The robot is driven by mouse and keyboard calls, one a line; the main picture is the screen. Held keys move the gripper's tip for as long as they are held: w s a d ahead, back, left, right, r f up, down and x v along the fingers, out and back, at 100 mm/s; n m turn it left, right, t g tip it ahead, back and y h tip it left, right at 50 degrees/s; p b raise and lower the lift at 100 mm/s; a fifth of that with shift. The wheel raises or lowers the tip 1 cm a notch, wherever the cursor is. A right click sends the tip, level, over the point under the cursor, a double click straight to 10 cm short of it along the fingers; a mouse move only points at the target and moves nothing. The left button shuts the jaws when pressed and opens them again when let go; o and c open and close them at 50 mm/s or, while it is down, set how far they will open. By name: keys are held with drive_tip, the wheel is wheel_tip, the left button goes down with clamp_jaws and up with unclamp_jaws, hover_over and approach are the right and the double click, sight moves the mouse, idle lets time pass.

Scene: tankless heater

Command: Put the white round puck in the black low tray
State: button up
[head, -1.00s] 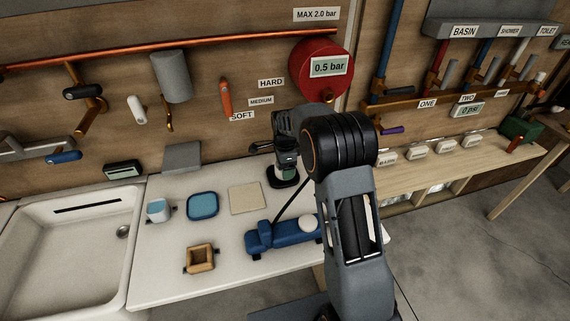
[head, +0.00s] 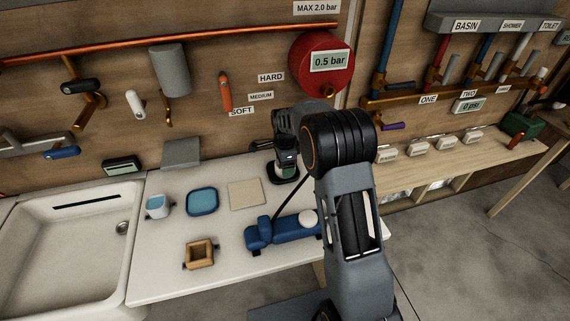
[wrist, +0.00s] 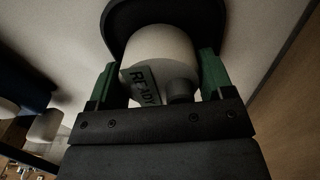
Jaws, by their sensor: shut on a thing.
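The white round puck (wrist: 165,48) is between the two green fingers of my gripper (wrist: 159,72) in the wrist view, and the gripper is shut on it. A small "READY" plate shows in front of the puck. The black low tray (wrist: 118,22) has its dark rounded rim behind and around the puck's far side. In the head view my gripper (head: 285,160) points down over the black tray (head: 291,181) at the back right of the white counter. The puck is mostly hidden there. I cannot tell whether it touches the tray floor.
A blue pump-like part (head: 290,230) with a white round top lies in front of the tray. A beige square (head: 245,194), a blue tray (head: 202,201), a light-blue cup (head: 158,206) and a wooden box (head: 200,254) stand left. The sink (head: 70,245) is farther left.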

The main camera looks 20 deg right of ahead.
drive_tip(key=shift+f, duration=0.25)
drive_tip(key=o, duration=1.1)
wheel_tip(320, 180, up, 14)
drive_tip(key=shift+f, duration=0.1)
